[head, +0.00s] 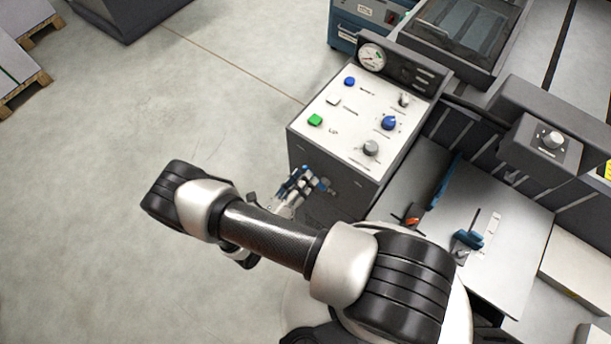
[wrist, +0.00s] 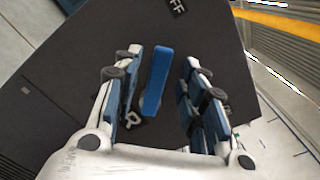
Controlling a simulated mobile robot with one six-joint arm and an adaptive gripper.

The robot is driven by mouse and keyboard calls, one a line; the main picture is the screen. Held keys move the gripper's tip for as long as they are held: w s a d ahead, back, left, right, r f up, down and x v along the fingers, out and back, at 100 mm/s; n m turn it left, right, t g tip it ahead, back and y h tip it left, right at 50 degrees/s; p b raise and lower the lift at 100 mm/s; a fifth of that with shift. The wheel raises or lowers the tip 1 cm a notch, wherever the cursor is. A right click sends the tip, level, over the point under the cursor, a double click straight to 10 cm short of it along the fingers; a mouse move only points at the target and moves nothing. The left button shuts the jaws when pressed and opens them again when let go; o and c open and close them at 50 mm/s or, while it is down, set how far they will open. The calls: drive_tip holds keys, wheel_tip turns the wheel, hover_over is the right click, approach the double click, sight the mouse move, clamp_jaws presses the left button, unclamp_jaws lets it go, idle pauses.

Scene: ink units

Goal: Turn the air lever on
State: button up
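The air lever (wrist: 157,80) is a blue bar on the dark side panel (wrist: 75,75) of a machine cabinet. In the wrist view it stands nearly upright in the picture, leaning slightly right at its top. My gripper (wrist: 161,62) is open, with one blue-padded finger on each side of the lever. Gaps show on both sides, so neither finger appears to touch it. In the head view my gripper (head: 300,183) is at the cabinet's front face, and I cannot make out the lever clearly there.
The cabinet top (head: 345,127) carries a gauge (head: 371,57), buttons and knobs. Open floor (head: 150,110) lies to the left.

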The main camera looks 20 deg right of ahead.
drive_tip(key=shift+x, duration=0.95)
clamp_jaws()
